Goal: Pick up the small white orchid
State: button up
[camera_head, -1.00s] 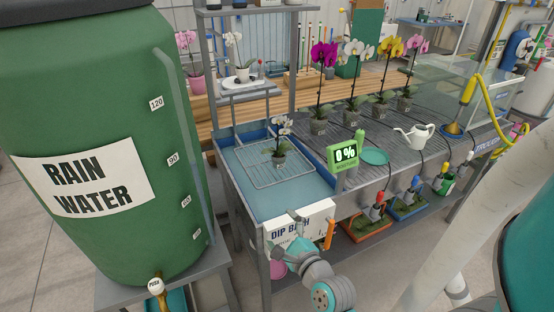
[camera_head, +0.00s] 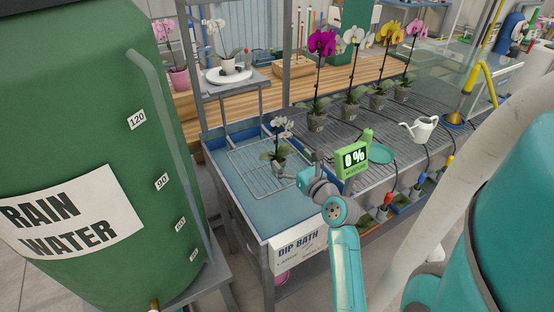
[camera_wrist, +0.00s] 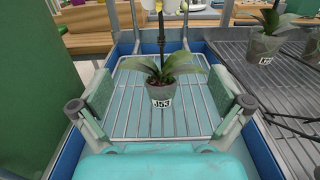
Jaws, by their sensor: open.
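A small white orchid (camera_head: 280,144) in a small pot with a tag stands upright on a wire rack (camera_head: 243,168) in the blue dip bath (camera_head: 222,205). In the wrist view its pot (camera_wrist: 162,94) and broad green leaves are between the open fingers of my gripper (camera_wrist: 162,104), farther ahead than the fingers; its flowers are mostly cut off at the top. In the head view my gripper (camera_head: 303,180) is just in front and to the right of the pot. The fingers appear empty and clear of the pot.
A green 0 % display (camera_head: 353,158) stands close to my gripper's right. Taller potted orchids and a white watering can (camera_head: 419,128) are on the ribbed bench. The rain-water barrel (camera_head: 70,130) is at left.

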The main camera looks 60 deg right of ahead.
aim_at(279, 155)
notch_tip(279, 155, down, 3)
jog(key=shift+f, duration=0.1)
jog(key=shift+x, duration=3.7)
